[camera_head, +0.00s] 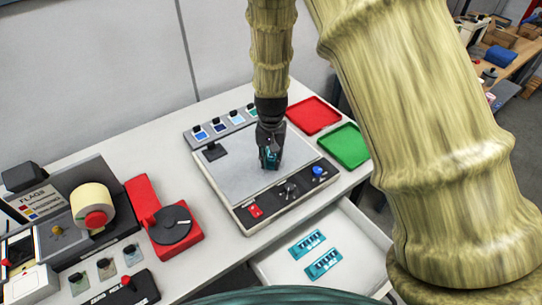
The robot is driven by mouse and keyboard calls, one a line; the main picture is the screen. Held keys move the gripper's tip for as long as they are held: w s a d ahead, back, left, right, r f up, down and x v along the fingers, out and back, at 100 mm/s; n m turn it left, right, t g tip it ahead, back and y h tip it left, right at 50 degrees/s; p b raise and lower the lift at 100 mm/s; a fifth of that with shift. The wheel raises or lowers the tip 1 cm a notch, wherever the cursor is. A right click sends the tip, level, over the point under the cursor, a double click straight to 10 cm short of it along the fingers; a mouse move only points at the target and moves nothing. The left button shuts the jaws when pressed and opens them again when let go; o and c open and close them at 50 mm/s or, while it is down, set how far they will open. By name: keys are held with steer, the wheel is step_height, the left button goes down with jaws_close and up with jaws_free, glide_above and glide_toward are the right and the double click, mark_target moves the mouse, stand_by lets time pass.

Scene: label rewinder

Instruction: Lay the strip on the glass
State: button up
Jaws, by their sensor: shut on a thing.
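My gripper (269,149) is shut on a small teal strip (271,158), over the right half of a flat grey glass panel (235,178). The panel is the top of a shallow box with a control edge. Little of the strip shows between the dark fingers. I cannot tell whether the strip touches the panel or hangs just above it. Two similar teal strips (323,263) lie in the open white drawer (365,247) below the box.
A row of colour samples (219,128) stands behind the panel, and a small black block (214,151) sits at its back left. Red (312,115) and green (346,145) trays lie to the right. A red device with a black disc (171,225) and a roll machine (92,205) stand left.

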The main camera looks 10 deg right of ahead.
steer(key=shift+f, duration=0.15)
steer(key=o, duration=0.9)
steer(key=shift+r, duration=0.25)
step_height(320, 180, up, 12)
steer(key=b, duration=0.4)
steer(key=shift+f, duration=0.1)
